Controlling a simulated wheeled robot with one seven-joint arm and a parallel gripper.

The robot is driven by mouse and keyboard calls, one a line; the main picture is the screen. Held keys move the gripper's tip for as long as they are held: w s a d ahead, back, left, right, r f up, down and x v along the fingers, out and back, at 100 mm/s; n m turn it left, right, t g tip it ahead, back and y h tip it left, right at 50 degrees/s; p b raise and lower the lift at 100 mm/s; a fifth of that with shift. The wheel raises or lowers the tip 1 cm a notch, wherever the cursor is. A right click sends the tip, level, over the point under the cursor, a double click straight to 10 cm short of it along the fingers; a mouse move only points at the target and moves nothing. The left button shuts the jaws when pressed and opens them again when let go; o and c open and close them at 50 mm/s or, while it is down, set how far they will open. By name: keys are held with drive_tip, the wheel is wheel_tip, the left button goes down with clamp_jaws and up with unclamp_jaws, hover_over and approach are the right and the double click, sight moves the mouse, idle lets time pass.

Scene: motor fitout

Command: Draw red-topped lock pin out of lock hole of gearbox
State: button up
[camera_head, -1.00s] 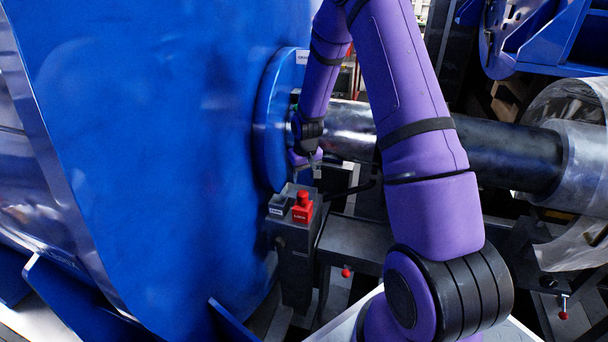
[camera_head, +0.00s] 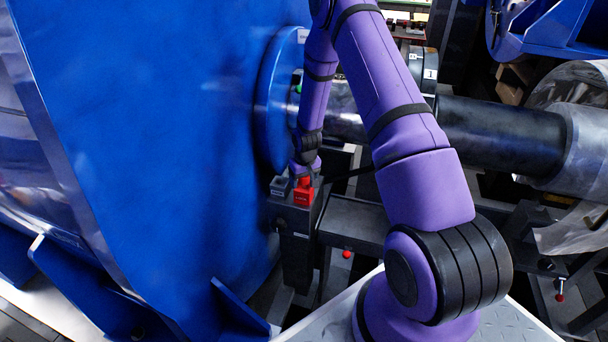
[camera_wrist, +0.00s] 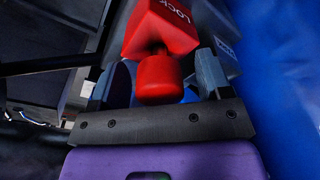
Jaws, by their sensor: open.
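The red-topped lock pin shows in the wrist view as a round red knob (camera_wrist: 160,80) on a red block marked LOCK (camera_wrist: 163,28). In the head view the red block (camera_head: 303,196) sits on top of a dark grey post (camera_head: 294,222) beside the large blue housing. My gripper (camera_head: 304,173) is just above it, pointing down. In the wrist view my gripper (camera_wrist: 161,74) is open, with one finger on each side of the knob and gaps showing. The lock hole and the pin's shank are hidden.
A small grey labelled block (camera_head: 280,186) stands close to the left of the red block. The blue housing (camera_head: 190,150) is a wall just left of the gripper. A thick dark shaft (camera_head: 490,135) runs behind my arm. Small red knobs (camera_head: 346,254) sit lower down.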

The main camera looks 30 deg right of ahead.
drive_tip(key=c, duration=1.1)
drive_tip(key=shift+r, duration=0.15)
drive_tip(key=shift+r, duration=2.9)
